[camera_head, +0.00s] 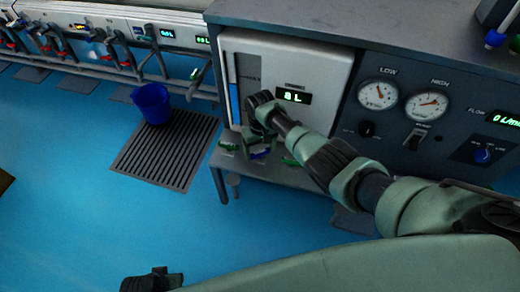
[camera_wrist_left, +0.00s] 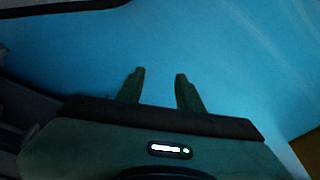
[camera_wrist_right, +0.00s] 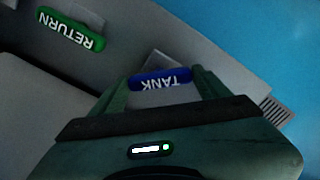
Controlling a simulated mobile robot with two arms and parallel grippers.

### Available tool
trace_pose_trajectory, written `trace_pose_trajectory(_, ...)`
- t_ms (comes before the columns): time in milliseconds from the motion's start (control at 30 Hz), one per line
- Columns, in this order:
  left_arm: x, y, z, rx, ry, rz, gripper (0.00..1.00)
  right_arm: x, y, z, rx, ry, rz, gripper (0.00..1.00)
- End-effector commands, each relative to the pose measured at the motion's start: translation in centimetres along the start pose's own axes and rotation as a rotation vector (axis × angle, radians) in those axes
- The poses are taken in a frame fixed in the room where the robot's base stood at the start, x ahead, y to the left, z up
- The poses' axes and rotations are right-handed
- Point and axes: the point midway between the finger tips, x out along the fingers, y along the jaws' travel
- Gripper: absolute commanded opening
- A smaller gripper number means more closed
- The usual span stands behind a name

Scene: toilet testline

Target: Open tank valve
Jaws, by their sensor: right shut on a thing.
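The tank valve's blue handle, lettered TANK (camera_wrist_right: 161,80), lies between my right gripper's two fingers in the right wrist view. In the head view the blue handle (camera_head: 260,155) shows under the front of the white tank unit (camera_head: 310,62). My right gripper (camera_wrist_right: 161,84) is shut on this handle, gripping it across its length. My left gripper (camera_wrist_left: 160,74) is open and empty above the blue floor, its fingers apart. It shows only partly at the bottom of the head view.
A green handle lettered RETURN (camera_wrist_right: 72,30) sits beside the blue one. Another green handle (camera_head: 228,146) is left of it in the head view. A blue bucket (camera_head: 152,102) stands on a floor grate (camera_head: 168,150). A gauge panel (camera_head: 425,110) is at right.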

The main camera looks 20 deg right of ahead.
Motion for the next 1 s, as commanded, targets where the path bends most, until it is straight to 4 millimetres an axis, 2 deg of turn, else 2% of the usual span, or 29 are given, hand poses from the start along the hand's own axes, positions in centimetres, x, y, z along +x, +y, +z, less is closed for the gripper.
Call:
trace_pose_trajectory(200,0.0,0.0,0.0,0.000,0.000,0.000,0.36,0.0,0.0,0.0,0.000,-0.001,0.001,0.36)
trace_pose_trajectory(233,0.0,0.0,0.0,0.000,0.000,0.000,0.36,0.0,0.0,0.0,0.000,-0.001,0.001,0.79)
trace_pose_trajectory(300,0.0,0.0,0.0,0.000,0.000,0.000,0.36,0.0,0.0,0.0,0.001,-0.001,0.000,0.98)
trace_pose_trajectory(733,-0.1,0.0,-0.1,0.000,0.005,0.000,0.36,-0.5,0.0,0.0,0.001,0.001,0.000,0.98)
trace_pose_trajectory(1000,4.0,0.2,3.0,0.004,-0.031,0.004,0.36,-3.4,0.0,0.0,0.001,0.001,0.000,0.98)
